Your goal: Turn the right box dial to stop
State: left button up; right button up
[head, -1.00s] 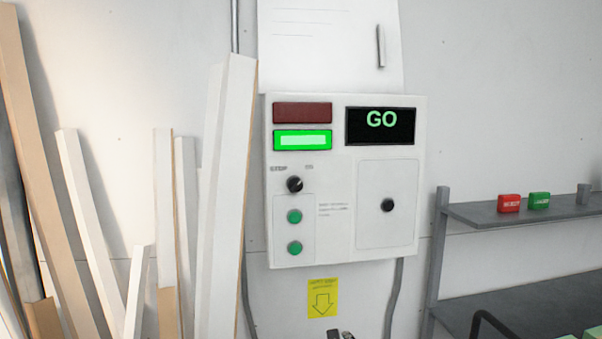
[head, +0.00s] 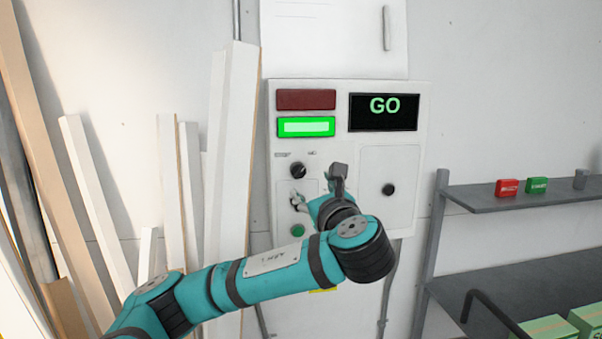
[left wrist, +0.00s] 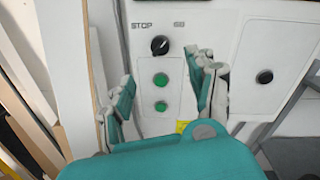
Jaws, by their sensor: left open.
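The white control box (head: 343,236) hangs on the wall. Its black dial (head: 298,170) sits under two small labels; in the left wrist view the dial (left wrist: 160,46) shows STOP at its upper left. The dial's light mark appears to point to the upper right. The screen (head: 384,112) reads GO and the green lamp (head: 306,127) is lit. My left gripper (head: 318,184) is open in front of the box, just below the dial. In the left wrist view its fingers (left wrist: 164,78) are spread either side of the green buttons, apart from the dial. My right gripper is not in view.
Leaning boards (head: 225,190) stand close to the box's left. A grey shelf (head: 470,195) with a red block (head: 507,188) and a green block (head: 537,185) is at the right. A second black knob (head: 389,190) is on the box's right panel.

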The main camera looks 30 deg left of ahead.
aim_at(301, 174)
pick_arm(q)
jog(key=p+x, duration=0.4)
jog(key=x, duration=0.6)
jog(key=shift+r, duration=0.1)
jog(key=shift+x, duration=0.8)
jog(key=shift+c, duration=0.3)
jog(key=c, duration=0.9)
jog(key=shift+c, duration=0.9)
